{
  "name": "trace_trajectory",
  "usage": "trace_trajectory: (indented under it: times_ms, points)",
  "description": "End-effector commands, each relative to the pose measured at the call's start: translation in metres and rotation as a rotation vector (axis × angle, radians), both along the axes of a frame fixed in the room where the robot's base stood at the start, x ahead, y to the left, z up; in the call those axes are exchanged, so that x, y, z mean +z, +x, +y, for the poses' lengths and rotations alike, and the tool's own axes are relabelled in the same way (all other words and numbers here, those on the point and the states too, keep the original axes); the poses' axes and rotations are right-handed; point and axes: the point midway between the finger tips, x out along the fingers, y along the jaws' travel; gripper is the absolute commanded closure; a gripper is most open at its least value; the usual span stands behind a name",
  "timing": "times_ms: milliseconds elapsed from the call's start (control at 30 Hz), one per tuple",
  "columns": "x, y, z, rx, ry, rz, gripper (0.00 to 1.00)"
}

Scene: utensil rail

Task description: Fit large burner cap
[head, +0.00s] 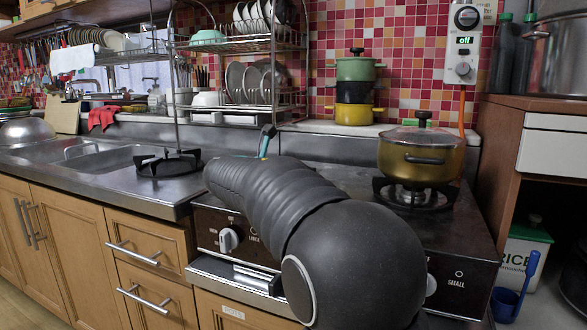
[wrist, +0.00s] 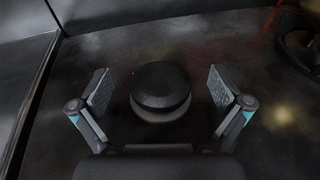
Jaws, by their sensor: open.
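A round black burner cap (wrist: 160,86) shows in the wrist view, above a paler round base (wrist: 158,115) on the dark stove top. The base's rim shows along the cap's near side; I cannot tell if the cap sits level on it. My gripper (wrist: 161,88) is open, with one finger on each side of the cap and a visible gap on both sides. In the head view my arm hides the cap and most of my gripper; only a teal-marked finger part (head: 266,140) shows above the arm.
A loose black grate (head: 168,162) stands on the steel counter left of the stove (head: 465,215). A lidded gold pot (head: 421,153) sits on the right burner. Stacked pots (head: 354,90) and a dish rack (head: 250,110) stand behind. A wall control (head: 465,40) reads "off".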

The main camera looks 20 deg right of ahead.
Motion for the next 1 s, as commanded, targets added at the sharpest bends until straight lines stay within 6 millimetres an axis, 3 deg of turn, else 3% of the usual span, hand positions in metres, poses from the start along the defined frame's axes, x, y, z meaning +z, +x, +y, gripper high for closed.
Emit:
trace_trajectory:
  times_ms: [33,1000]
  points:
    - [-0.005,0.0,-0.002,-0.005,0.003,0.015,0.0]
    - [0.059,0.0,0.0,0.0,-0.001,0.0,0.0]
